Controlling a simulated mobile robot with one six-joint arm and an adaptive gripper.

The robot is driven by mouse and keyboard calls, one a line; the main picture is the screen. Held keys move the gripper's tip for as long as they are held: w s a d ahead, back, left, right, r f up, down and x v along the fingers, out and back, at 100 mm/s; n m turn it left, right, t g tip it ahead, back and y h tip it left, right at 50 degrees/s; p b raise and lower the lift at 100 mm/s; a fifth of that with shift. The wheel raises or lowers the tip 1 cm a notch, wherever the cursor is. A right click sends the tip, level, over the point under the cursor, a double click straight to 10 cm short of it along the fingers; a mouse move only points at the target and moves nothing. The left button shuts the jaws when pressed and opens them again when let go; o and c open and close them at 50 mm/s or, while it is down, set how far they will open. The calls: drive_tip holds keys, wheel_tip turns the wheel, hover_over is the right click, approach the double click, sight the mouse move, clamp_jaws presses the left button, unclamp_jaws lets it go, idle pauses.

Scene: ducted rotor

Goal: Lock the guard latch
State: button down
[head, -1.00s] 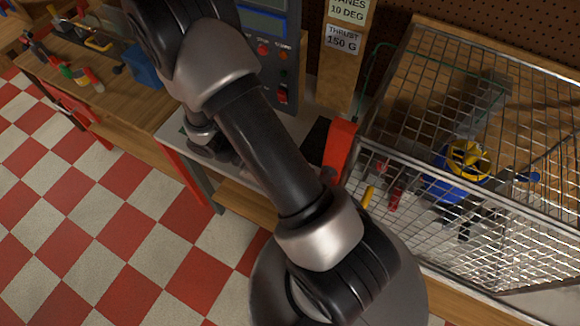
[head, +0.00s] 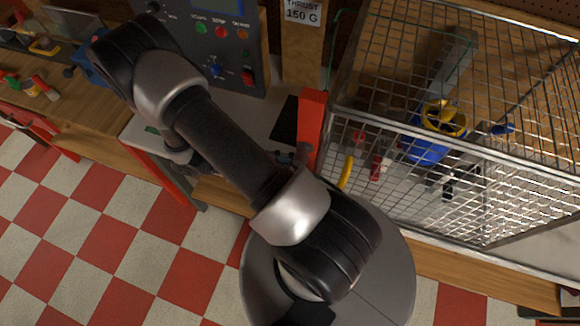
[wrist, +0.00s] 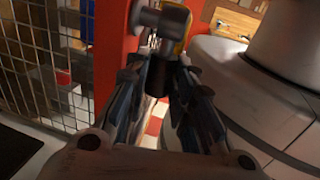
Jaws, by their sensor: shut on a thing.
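The guard is a wire mesh cage (head: 365,130) on the bench at the right in the head view. Its mesh also shows at the left in the wrist view (wrist: 45,55). A red upright plate (head: 311,118) stands at the cage's near left corner; it also shows in the wrist view (wrist: 115,45). The guard latch (wrist: 146,16) has a grey metal end and a dark cylindrical grip, in front of the red plate. My gripper (wrist: 160,68) is shut on this grip. In the head view my arm mostly hides the gripper and latch.
Inside the cage is a blue and yellow ducted rotor (head: 440,120). A yellow handle-like piece (head: 346,172) is just right of the red plate. A control panel (head: 215,45) stands behind my arm. The checkered floor (head: 110,235) at left is clear.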

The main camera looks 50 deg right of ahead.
drive_tip(key=c, duration=1.5)
unclamp_jaws()
drive_tip(key=shift+s, duration=0.1)
drive_tip(key=shift+o, duration=0.7)
drive_tip(key=shift+r, duration=0.1)
